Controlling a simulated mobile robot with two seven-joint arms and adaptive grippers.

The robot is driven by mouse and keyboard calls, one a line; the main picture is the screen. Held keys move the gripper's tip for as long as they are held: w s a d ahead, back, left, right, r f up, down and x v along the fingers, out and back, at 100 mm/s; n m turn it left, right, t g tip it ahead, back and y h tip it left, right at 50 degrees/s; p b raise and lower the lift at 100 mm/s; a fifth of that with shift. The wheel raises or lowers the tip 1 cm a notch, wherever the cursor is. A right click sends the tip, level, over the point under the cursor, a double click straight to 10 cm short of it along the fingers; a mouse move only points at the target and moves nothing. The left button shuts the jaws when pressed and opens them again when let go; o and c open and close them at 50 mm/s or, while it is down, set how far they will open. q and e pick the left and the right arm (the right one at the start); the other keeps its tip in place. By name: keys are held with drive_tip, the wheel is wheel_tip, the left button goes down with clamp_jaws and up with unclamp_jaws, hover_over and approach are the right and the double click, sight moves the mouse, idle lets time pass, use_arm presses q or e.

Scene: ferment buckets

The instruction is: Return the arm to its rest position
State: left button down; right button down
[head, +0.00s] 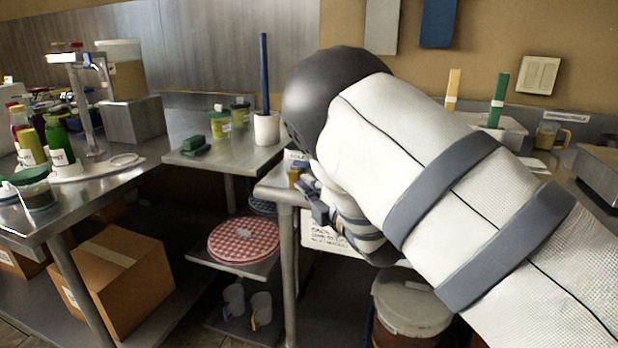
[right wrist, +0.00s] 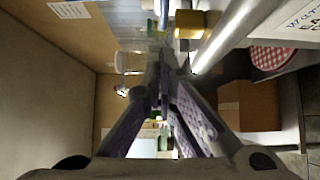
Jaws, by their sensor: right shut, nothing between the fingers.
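My right arm, in a white sleeve with grey bands, reaches across the right half of the head view and hides much of the table behind it. My right gripper (head: 318,207) shows partly below the dark elbow, near the corner of the metal table (head: 275,185). In the right wrist view the fingers of the right gripper (right wrist: 160,88) meet at their tips, shut and empty. My left gripper is in neither view.
A white bucket (head: 410,303) stands below the table, under my arm. A red checked lid (head: 243,240) lies on a lower shelf. A cardboard box (head: 120,280) is at the lower left. A white pot (head: 267,128) with a blue handle stands on the counter behind.

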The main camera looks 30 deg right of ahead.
drive_tip(key=s, duration=0.8)
drive_tip(key=s+a+f+m+g, duration=0.1)
drive_tip(key=s+f+m+g, duration=0.3)
drive_tip(key=f, duration=0.4)
drive_tip(key=s+f+m+g+h, duration=0.1)
drive_tip(key=s+f+m+g, duration=0.2)
drive_tip(key=s+f, duration=0.5)
drive_tip(key=s+a+f+m+g, duration=0.1)
drive_tip(key=s+f+m+g, duration=0.25)
drive_tip(key=f, duration=0.55)
drive_tip(key=s+a+f+m+g, duration=0.2)
drive_tip(key=s+g, duration=0.1)
drive_tip(key=s, duration=0.5)
drive_tip(key=s+a+f+m+g+y, duration=0.1)
drive_tip(key=s+a+f+m+g, duration=0.1)
drive_tip(key=s, duration=0.7)
drive_tip(key=s+a+f+m+g+y, duration=0.1)
drive_tip(key=s+a+f+m+g, duration=0.2)
drive_tip(key=s, duration=0.5)
drive_tip(key=shift+s+a+g+p, duration=0.3)
drive_tip(key=shift+s+a+g, duration=0.15)
drive_tip(key=shift+g, duration=0.4)
drive_tip(key=shift+m, duration=0.25)
